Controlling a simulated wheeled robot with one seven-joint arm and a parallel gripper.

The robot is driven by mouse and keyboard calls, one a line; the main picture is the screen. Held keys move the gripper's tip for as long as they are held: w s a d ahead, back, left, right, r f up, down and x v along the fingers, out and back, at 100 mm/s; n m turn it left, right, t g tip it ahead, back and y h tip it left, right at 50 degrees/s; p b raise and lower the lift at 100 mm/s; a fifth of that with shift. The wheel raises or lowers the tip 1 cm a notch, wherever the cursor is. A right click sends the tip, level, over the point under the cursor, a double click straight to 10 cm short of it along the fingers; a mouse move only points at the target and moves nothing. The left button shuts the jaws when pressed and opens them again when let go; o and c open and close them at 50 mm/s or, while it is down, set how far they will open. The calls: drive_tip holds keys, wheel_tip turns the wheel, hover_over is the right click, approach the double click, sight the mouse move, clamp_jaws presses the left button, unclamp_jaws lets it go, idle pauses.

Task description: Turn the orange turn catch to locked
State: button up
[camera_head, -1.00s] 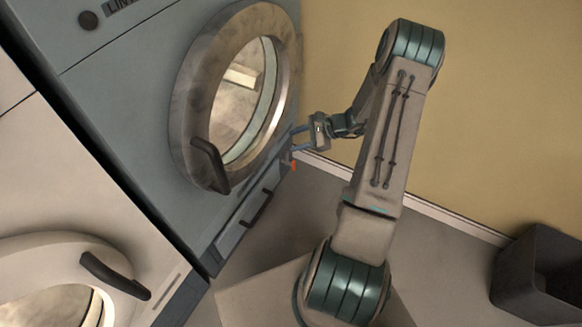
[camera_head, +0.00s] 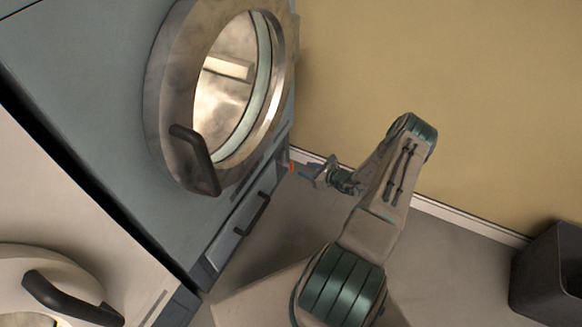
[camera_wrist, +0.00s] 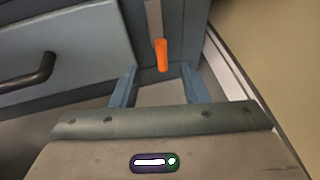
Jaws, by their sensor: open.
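The orange turn catch (camera_wrist: 161,55) sits on the blue-grey front of the machine in the wrist view, pointing up and down in that picture. It also shows in the head view (camera_head: 291,167), small, near the machine's lower right edge. My gripper (camera_wrist: 158,78) is open. In the wrist view its two blue fingers stand apart, one to each side of the catch's line, with the catch beyond the fingertips. I see no contact between them. In the head view my gripper (camera_head: 306,172) is just right of the catch.
A drawer with a dark handle (camera_wrist: 28,72) is left of the catch. The round door (camera_head: 168,95) with its dark handle is above. A tan wall (camera_head: 440,90) stands close on the right. A dark bin (camera_head: 548,270) is at far right. Grey floor lies between.

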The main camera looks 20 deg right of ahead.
sight(291, 165)
drive_tip(key=b+x, duration=0.3)
drive_tip(key=x, duration=0.6)
drive_tip(key=shift+w+a+f, duration=0.1)
drive_tip(key=shift+w+f, duration=0.05)
drive_tip(key=shift+f, duration=0.05)
clamp_jaws()
